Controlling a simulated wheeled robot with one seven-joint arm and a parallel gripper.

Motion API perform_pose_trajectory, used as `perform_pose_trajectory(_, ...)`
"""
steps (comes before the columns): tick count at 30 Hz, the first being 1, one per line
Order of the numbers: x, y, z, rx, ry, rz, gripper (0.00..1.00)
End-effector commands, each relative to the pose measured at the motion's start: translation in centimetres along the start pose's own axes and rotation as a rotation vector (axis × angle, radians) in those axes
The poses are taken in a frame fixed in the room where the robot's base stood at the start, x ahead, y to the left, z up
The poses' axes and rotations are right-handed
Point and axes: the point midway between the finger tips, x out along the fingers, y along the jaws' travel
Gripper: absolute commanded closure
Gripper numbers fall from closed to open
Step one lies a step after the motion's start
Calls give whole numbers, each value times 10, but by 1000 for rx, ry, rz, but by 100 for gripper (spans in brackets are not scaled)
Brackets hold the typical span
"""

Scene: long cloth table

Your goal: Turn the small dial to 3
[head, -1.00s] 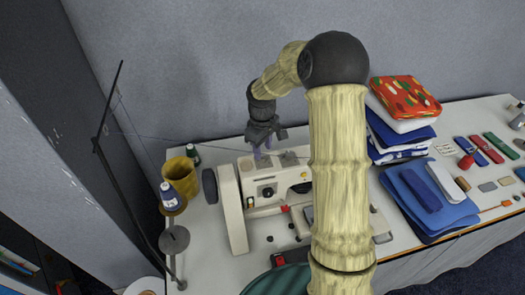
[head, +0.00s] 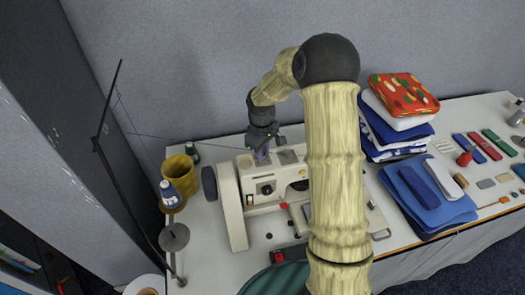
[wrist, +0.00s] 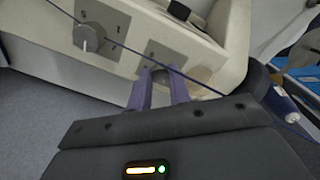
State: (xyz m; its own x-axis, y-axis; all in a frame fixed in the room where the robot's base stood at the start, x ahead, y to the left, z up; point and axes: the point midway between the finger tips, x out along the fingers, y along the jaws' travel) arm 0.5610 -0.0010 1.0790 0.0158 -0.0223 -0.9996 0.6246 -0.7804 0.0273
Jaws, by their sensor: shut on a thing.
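The cream sewing machine (head: 234,205) stands on the table in the head view. My gripper (head: 262,158) points down at its top. In the wrist view, the two purple fingers of my gripper (wrist: 159,82) are shut on the small dial (wrist: 160,73), a dark knob on a grey plate. The fingers partly hide it, and I cannot read its setting. A larger grey knob (wrist: 88,38) sits on another marked plate to its left, apart from the fingers.
A thin thread (head: 170,138) runs from a dark stand (head: 106,130) to the machine and crosses close to my fingers in the wrist view. A mustard pot (head: 179,172) and blue-white bottle (head: 170,194) stand left. Folded cloths (head: 395,135) are stacked right.

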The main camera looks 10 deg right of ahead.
Motion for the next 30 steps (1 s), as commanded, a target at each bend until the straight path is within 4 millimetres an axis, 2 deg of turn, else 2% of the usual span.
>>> perform_pose_trajectory(7, 0, -1, -3, 63, 3, 1, 100)
perform_pose_trajectory(14, 0, 0, -4, 201, 3, 3, 100)
perform_pose_trajectory(30, -2, 4, -3, 701, -5, 1, 100)
